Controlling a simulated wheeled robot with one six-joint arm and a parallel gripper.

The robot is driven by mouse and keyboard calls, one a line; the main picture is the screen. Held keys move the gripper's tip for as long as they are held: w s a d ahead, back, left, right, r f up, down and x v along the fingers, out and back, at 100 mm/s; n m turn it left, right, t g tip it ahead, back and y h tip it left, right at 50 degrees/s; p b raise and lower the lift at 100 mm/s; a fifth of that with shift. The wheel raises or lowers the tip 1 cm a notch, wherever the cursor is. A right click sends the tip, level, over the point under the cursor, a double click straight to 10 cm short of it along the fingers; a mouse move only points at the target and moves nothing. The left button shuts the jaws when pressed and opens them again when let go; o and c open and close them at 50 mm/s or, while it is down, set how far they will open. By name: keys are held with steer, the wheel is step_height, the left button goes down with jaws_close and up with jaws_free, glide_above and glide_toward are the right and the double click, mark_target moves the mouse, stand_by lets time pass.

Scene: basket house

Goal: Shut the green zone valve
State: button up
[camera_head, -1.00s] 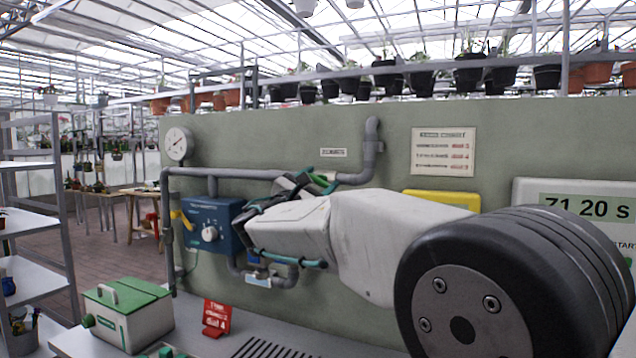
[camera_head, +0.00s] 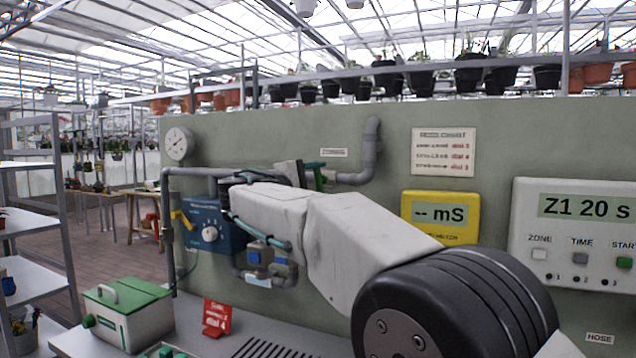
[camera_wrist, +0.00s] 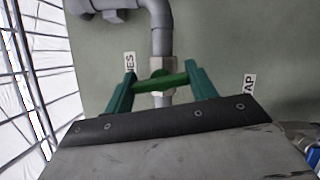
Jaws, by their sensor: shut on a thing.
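The green zone valve shows in the wrist view as a green lever (camera_wrist: 160,82) lying crosswise over the grey pipe at a hex fitting (camera_wrist: 161,66). My gripper (camera_wrist: 160,76) has its green fingers at the two ends of this lever and is shut on it. In the head view my gripper (camera_head: 319,173) is at the pipe, left of the grey elbow (camera_head: 371,150). My arm hides most of the pipe behind it there, and the lever cannot be told clearly from the fingers.
A blue timer box (camera_head: 208,226) with a dial and blue-handled valves (camera_head: 256,255) sit left of and below my arm. A yellow meter (camera_head: 440,217) and a white controller (camera_head: 573,237) are on the panel at right. A green-lidded box (camera_head: 128,315) and red card (camera_head: 217,316) stand on the bench.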

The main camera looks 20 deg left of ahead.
steer(key=shift+m+g, duration=0.4)
steer(key=shift+m, duration=0.6)
steer(key=o, duration=1)
steer(key=shift+s, duration=0.1)
steer(key=v, duration=0.7)
steer(key=shift+s+a, duration=0.2)
steer(key=shift+s, duration=0.15)
